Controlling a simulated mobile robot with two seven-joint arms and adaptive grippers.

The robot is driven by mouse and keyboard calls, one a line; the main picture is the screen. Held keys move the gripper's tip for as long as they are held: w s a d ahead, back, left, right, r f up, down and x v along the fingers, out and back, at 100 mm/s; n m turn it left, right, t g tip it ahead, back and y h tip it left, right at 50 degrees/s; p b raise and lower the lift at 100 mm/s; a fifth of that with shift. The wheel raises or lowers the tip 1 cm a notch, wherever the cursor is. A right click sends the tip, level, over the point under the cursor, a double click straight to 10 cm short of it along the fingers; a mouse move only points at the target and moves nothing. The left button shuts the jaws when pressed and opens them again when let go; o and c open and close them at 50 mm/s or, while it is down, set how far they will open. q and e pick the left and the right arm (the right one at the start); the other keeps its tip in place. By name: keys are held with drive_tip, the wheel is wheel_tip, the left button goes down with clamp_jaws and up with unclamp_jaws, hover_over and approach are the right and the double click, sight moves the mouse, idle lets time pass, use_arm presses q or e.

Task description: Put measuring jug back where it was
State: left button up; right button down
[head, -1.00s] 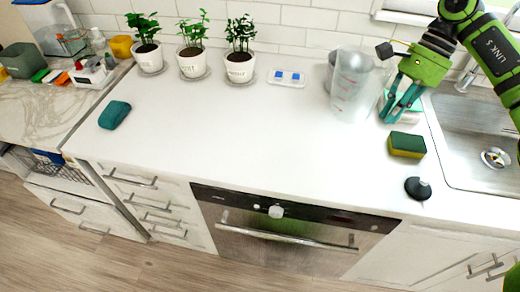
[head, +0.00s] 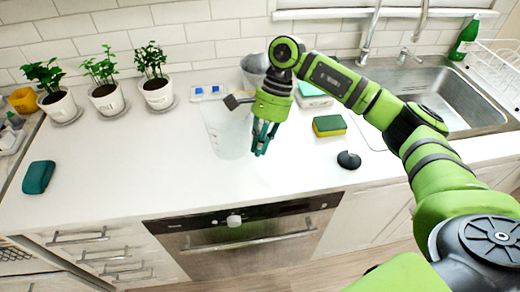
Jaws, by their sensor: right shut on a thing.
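The measuring jug (head: 226,132) is clear and see-through, with faint markings. It is upright over the white worktop, just left of my right gripper. My right gripper (head: 262,146) points down with its teal fingers shut on the jug at its right side. The fingers hide the part they grip. I cannot tell whether the jug's base touches the worktop. My left gripper is not in view.
A grey pot (head: 252,66) stands behind the jug. A yellow-green sponge (head: 329,125) and a black stopper (head: 349,160) lie to the right, before the sink (head: 440,98). Potted plants (head: 157,92) line the wall. The worktop (head: 120,165) left of the jug is mostly clear.

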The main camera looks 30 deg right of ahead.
wheel_tip(320, 180, down, 3)
drive_tip(key=shift+f+p, duration=0.15)
drive_tip(key=shift+p, duration=0.65)
drive_tip(key=shift+f, duration=0.3)
drive_tip(key=shift+f+b, duration=0.1)
drive_tip(key=shift+b, duration=0.25)
drive_tip(key=c, duration=1.2)
unclamp_jaws()
drive_tip(key=shift+c, duration=0.2)
